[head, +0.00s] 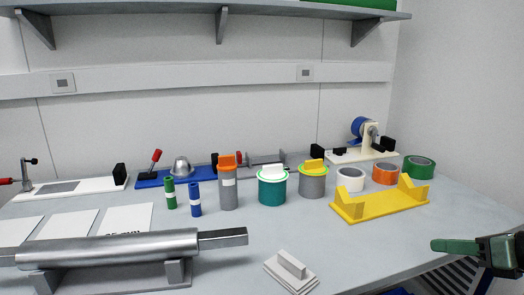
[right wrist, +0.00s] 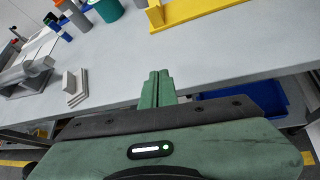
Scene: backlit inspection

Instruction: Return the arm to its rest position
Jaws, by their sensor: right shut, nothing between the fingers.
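My right gripper (head: 436,246) is at the right of the head view, at the front right of the table. Its green fingers are closed together with nothing between them. In the right wrist view the same gripper (right wrist: 158,76) points toward the table's front edge, and its fingertips touch no object there. My left gripper is not in the head view. The grey table (head: 400,237) lies in front of me.
A yellow cradle (head: 380,204) stands closest to the right gripper. A metal shaft (head: 110,247) rests on grey supports at front left. A grey handled block (head: 291,270) sits near the front edge. Tape rolls, jars and cylinders stand behind. A blue bin (right wrist: 240,104) is below the table.

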